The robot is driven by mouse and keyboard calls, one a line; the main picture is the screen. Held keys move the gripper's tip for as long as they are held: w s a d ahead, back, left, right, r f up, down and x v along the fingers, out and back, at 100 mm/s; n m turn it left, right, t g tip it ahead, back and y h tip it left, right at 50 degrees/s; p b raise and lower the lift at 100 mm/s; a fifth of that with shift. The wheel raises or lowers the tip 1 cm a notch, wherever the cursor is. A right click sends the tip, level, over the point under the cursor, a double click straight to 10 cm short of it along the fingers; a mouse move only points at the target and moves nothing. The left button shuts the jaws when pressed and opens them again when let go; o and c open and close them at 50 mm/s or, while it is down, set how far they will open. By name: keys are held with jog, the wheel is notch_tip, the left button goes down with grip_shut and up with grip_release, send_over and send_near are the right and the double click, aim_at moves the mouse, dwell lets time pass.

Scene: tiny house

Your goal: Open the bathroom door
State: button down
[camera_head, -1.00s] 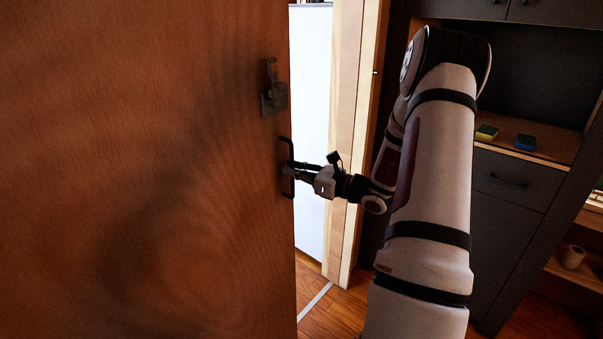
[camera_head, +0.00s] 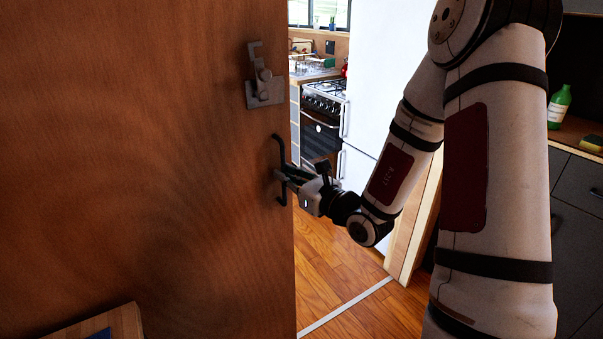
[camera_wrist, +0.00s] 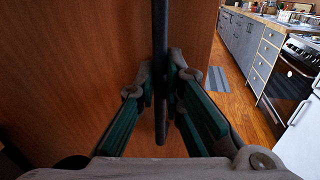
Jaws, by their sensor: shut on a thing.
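The brown wooden door (camera_head: 150,160) fills the left of the head view and stands ajar, with a wide gap at its right edge. A black bar handle (camera_head: 279,150) is fixed upright near that edge, below a grey metal latch (camera_head: 263,85). My gripper (camera_head: 285,178) is shut on the lower part of the handle. In the wrist view the dark handle (camera_wrist: 160,50) runs down between the green-padded fingers of my gripper (camera_wrist: 162,90). The door surface (camera_wrist: 70,70) is behind it.
Through the gap are a stove (camera_head: 322,115), a white fridge (camera_head: 375,75) and clear wooden floor (camera_head: 335,255). A door frame post (camera_head: 410,235) stands behind my arm. A counter with a green bottle (camera_head: 559,105) is at right. A wooden piece (camera_head: 120,322) shows at lower left.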

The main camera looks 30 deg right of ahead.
aim_at(274, 129)
jog(key=shift+w+d+r, duration=0.25)
jog(key=shift+w+d, duration=0.05)
jog(key=shift+w, duration=0.35)
jog(key=c, duration=1.7)
grip_release()
jog(key=shift+w+a+f, duration=0.1)
jog(key=shift+f, duration=0.1)
jog(key=shift+a, duration=0.1)
jog(key=r, duration=1)
jog(key=shift+s+a, duration=0.1)
jog(key=shift+s, duration=0.15)
jog(key=shift+w, duration=0.15)
